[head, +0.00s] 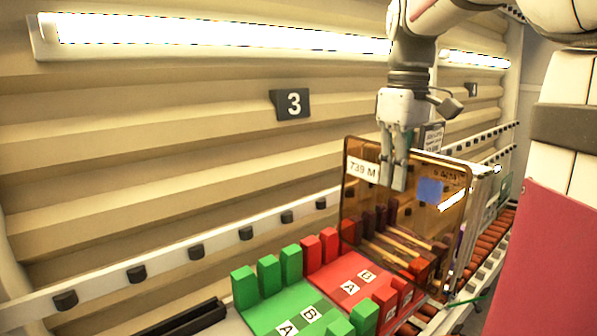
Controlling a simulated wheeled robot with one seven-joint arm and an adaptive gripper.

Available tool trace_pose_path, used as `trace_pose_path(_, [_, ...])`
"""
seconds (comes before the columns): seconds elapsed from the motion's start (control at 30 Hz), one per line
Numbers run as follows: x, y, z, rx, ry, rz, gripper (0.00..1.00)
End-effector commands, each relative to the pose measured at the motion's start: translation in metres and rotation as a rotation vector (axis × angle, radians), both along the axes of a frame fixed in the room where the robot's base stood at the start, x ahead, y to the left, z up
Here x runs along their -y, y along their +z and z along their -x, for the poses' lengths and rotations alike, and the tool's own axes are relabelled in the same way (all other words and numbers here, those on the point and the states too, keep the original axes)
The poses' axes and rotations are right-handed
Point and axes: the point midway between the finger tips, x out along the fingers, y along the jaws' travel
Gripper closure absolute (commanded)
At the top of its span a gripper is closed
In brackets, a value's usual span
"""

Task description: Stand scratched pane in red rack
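The pane (405,218) is a brown-tinted, see-through upright sheet with a "739 M" label and a blue patch. Bright streaks show at its right side; I cannot tell scratches from reflections. My gripper (394,186) points down at the pane's top edge, its fingers close together and apparently pinching the pane. The red rack (345,272) has a base marked A and B, with red posts along its back and front. The pane stands over or behind the rack's right part. I cannot tell whether its lower edge is in a slot.
A green rack (280,300) with posts adjoins the red one on the left. Purple posts (380,215) and wooden-looking bars show through the pane. A rail with dark knobs (195,252) runs along the wall. A roller track (493,240) lies at right.

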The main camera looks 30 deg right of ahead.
Motion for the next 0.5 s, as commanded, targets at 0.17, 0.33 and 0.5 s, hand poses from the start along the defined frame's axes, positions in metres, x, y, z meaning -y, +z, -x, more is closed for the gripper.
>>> trace_pose_path(0.17, [-0.002, -0.002, -0.015, 0.002, 0.0, 0.002, 1.0])
trace_pose_path(0.33, [-0.003, -0.003, -0.025, 0.002, 0.0, 0.002, 1.0])
trace_pose_path(0.5, [-0.005, -0.004, -0.036, 0.002, 0.0, 0.002, 1.0])
